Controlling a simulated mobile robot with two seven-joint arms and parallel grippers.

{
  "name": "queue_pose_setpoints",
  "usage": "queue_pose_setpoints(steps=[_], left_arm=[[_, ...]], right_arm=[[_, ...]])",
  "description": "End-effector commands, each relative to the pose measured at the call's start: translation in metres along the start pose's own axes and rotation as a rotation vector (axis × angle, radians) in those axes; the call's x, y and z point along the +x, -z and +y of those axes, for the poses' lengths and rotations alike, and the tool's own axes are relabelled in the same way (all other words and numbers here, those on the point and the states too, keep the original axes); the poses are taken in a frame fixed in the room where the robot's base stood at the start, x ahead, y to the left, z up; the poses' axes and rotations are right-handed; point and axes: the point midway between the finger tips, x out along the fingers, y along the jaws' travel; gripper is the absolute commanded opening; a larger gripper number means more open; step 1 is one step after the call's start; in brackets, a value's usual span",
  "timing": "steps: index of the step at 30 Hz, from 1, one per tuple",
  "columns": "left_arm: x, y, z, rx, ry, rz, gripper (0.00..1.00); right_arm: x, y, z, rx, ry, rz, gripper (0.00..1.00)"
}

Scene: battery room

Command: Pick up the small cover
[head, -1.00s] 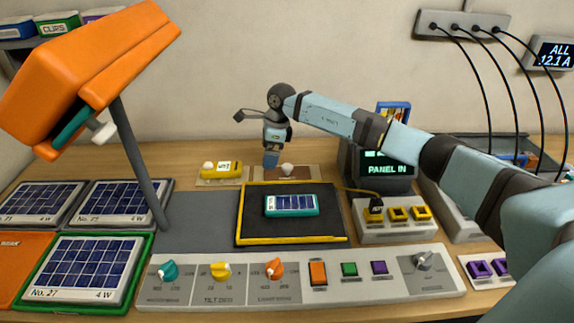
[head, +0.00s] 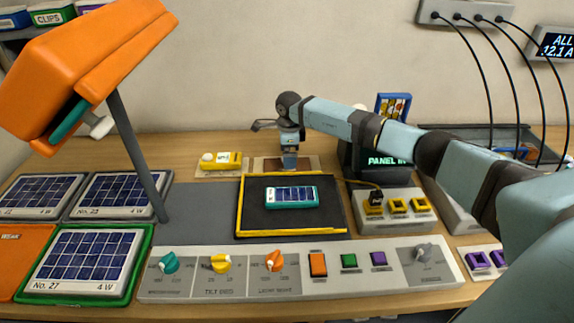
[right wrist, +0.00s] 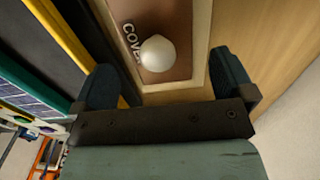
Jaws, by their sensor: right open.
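The small cover shows in the right wrist view as a round white knob (right wrist: 157,54) on a brown panel (right wrist: 185,67) lettered "COVE", inside a pale frame. In the head view the brown panel (head: 266,164) lies behind the black mat, and my gripper hides its knob. My right gripper (head: 289,163) points down over the panel. In the right wrist view its two dark fingers (right wrist: 165,82) are apart, one on each side of the knob's line, with nothing between them. My left gripper is out of view.
A yellow device (head: 228,160) sits just left of the panel. The yellow-edged mat (head: 258,222) in front holds a small solar panel (head: 291,197). A monitor (head: 382,163) and yellow-button box (head: 392,219) stand right. An orange lamp (head: 85,62) overhangs the left.

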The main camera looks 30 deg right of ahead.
Motion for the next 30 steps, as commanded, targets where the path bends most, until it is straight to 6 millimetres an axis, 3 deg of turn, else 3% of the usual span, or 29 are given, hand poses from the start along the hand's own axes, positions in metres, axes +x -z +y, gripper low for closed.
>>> queue_pose_setpoints(steps=[6,13,14,19,30], left_arm=[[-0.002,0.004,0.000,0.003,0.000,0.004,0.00],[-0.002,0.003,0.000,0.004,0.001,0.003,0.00],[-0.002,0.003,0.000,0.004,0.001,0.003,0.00],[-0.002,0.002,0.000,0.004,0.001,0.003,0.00],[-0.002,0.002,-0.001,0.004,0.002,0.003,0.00]], right_arm=[[0.033,0.000,0.002,0.001,-0.003,0.000,1.00],[0.037,0.000,0.002,-0.001,-0.001,-0.001,1.00],[0.037,0.000,0.002,-0.001,-0.001,-0.001,0.98],[0.037,0.000,0.002,0.000,-0.001,-0.001,0.59],[0.033,0.000,0.001,0.000,0.000,-0.001,0.57]])
